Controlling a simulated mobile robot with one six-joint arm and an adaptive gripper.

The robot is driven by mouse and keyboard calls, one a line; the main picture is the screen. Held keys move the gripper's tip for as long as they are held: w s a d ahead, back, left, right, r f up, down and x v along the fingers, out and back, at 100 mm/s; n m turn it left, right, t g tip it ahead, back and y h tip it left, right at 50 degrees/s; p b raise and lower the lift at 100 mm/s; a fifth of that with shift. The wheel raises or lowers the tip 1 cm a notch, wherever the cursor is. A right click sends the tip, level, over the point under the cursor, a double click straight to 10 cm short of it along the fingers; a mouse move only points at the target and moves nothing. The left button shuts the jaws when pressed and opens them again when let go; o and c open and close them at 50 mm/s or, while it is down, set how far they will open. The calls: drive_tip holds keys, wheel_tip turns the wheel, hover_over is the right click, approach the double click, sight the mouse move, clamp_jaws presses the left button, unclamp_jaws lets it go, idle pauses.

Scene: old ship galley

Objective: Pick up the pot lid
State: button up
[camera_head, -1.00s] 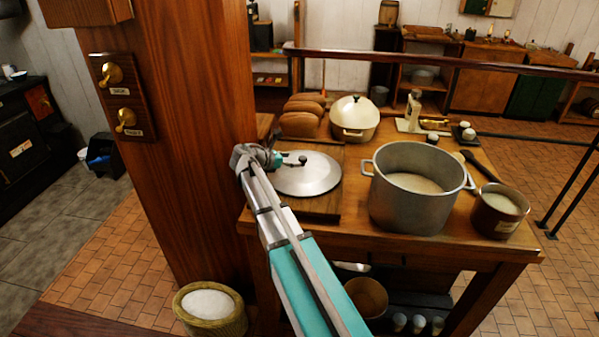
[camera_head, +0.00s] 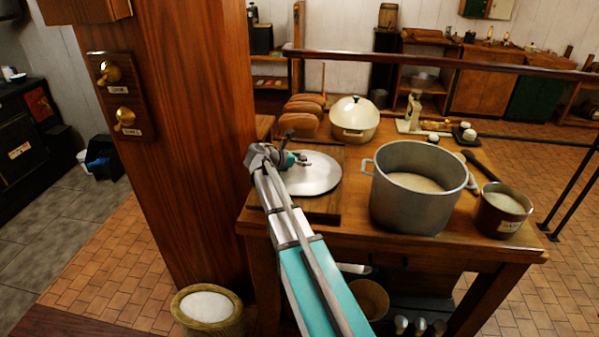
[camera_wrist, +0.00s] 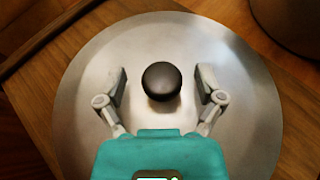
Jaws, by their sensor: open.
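The pot lid (camera_head: 318,178) is a flat, round, silvery metal disc lying on a wooden board (camera_head: 322,206) at the left of the table. In the wrist view the lid (camera_wrist: 82,120) fills most of the picture, with a round black knob (camera_wrist: 161,81) at its middle. My gripper (camera_wrist: 161,86) is open, with one finger on each side of the knob and a gap on both sides. In the head view my gripper (camera_head: 301,159) is over the lid and hides the knob in part.
A large metal pot (camera_head: 410,205) stands right of the lid, with a smaller brown pot (camera_head: 501,212) beyond it. A cream lidded pot (camera_head: 354,118) and bread loaves (camera_head: 301,122) stand behind. A wooden pillar (camera_head: 200,140) rises close on the left.

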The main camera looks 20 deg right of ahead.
sight(302, 157)
clamp_jaws()
idle(0.5)
drive_tip(key=shift+r, duration=0.15)
wheel_tip(302, 157, up, 10)
drive_tip(key=p, duration=1)
idle(0.4)
